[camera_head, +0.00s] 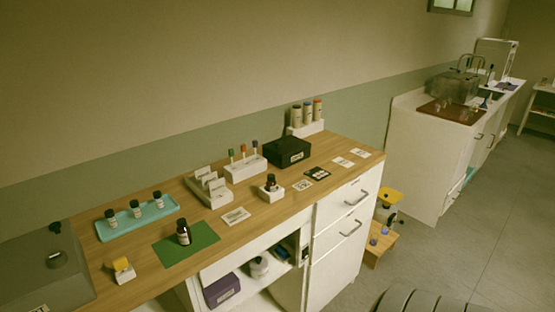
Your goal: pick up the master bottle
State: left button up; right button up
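A dark brown bottle with a white label (183,232) stands upright on a green mat (205,237) near the front of the wooden counter; it is the largest of the dark bottles, but I cannot read its label. Several smaller dark bottles (135,208) stand in a row on a teal tray (160,222) behind it. Another small dark bottle (271,182) sits in a white holder right of the middle. Which one is called the master bottle is not legible. Neither of my grippers shows in the head view.
White racks (209,188), a black case (287,151) and cards occupy the counter's right half. The counter's front edge drops to drawers (345,215) and open shelves.

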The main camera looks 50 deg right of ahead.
aim_at(271, 186)
jog(key=z, duration=1.6)
jog(key=i+z, duration=0.5)
jog(key=i, duration=0.2)
jog(key=j, duration=0.1)
